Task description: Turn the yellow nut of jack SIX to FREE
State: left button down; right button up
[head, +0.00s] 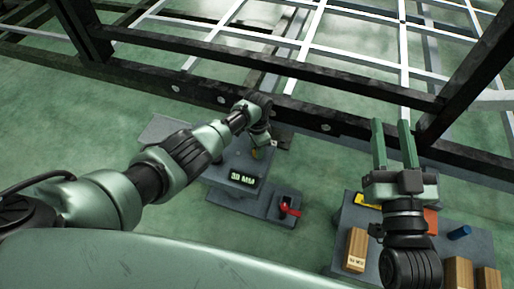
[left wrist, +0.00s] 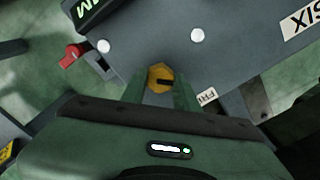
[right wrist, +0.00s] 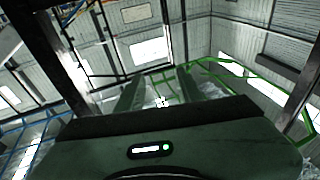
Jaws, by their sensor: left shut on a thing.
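The yellow nut (left wrist: 160,77) sits on the grey jack housing (left wrist: 228,52), with a dark mark across its face. My left gripper (left wrist: 159,92) has a finger on each side of the nut and is shut on it. The SIX label (left wrist: 303,22) is at the top right of the left wrist view. A small, partly hidden label (left wrist: 207,96) beginning with F lies just right of the fingers. In the head view the jack has a display (head: 243,178) that seems to read 39 MM. My right gripper (head: 392,137) is open and empty, pointing up.
A red lever (head: 289,209) is on the jack's lower block. A grey bench (head: 345,222) at the lower right holds wooden blocks (head: 356,249), a yellow piece (head: 366,201) and a blue cylinder (head: 459,232). The dark chassis beam (head: 200,92) runs behind both grippers.

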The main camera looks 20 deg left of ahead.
dwell(0.3)
pick_arm(q)
jog(key=c, duration=1.1)
grip_release()
jog(key=shift+o, duration=0.2)
jog(key=shift+r, duration=0.1)
notch_tip(320, 180, up, 4)
jog(key=p, duration=0.2)
jog(key=shift+f+p, duration=0.2)
jog(key=shift+p, duration=0.1)
notch_tip(320, 180, up, 4)
jog(key=shift+f+p, duration=0.1)
jog(key=shift+p, duration=0.95)
pick_arm(e)
jog(key=s+d+f+g+h, duration=0.2)
jog(key=s+f+g, duration=0.3)
jog(key=f, duration=0.4)
jog(key=s+d+f+g+h, duration=0.1)
jog(key=s+d+f+g, duration=0.2)
jog(key=s+f+g, duration=0.2)
jog(key=shift+s+d+f+m+g+h, duration=0.3)
jog(key=shift+f+g, duration=0.9)
jog(key=shift+f, duration=1.1)
jog(key=shift+a, duration=0.1)
